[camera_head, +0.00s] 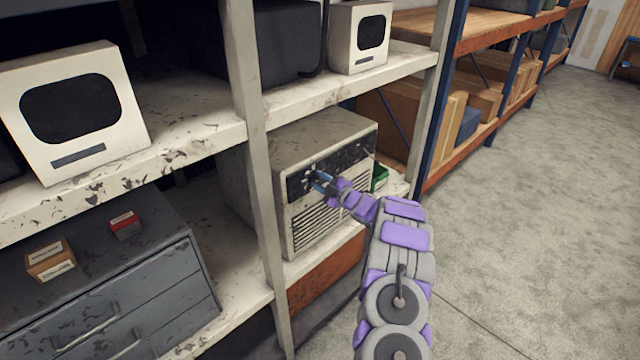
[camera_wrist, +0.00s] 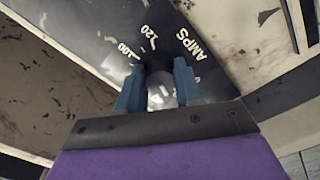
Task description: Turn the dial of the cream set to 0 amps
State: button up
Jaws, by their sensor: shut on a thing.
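The cream set (camera_head: 310,185) is a worn, boxy unit with a black front panel and a slatted vent, on a middle shelf. Its black panel (camera_wrist: 90,40) fills the upper part of the wrist view, with "AMPS" and the marks 100 and 120 readable. The other scale marks are hidden or too small to read. My gripper (camera_head: 318,180) reaches the left part of the panel. In the wrist view my gripper (camera_wrist: 158,90) has its blue fingers shut on the round dial (camera_wrist: 160,88), one on each side. The dial's pointer cannot be made out clearly.
A shelf post (camera_head: 255,150) stands just left of the set. A green box (camera_head: 379,178) sits at its right. A grey drawer cabinet (camera_head: 100,285) with two small boxes is at lower left. Cream monitors (camera_head: 75,110) stand on the upper shelf. Open floor (camera_head: 530,200) lies to the right.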

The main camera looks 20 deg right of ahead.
jog(key=n+b, duration=0.2)
jog(key=n, duration=0.1)
jog(key=n+b, duration=0.1)
jog(key=shift+d+f+n, duration=0.1)
jog(key=shift+f+n, duration=0.2)
jog(key=n+b, duration=0.3)
jog(key=shift+f+b, duration=0.1)
jog(key=shift+b, duration=0.25)
jog(key=shift+s+n+b, duration=0.1)
jog(key=shift+n+b, duration=0.9)
jog(key=shift+b, duration=0.1)
jog(key=o, duration=1)
jog(key=shift+r, duration=0.2)
jog(key=shift+o, duration=0.2)
jog(key=shift+r, duration=0.1)
jog(key=shift+r, duration=0.1)
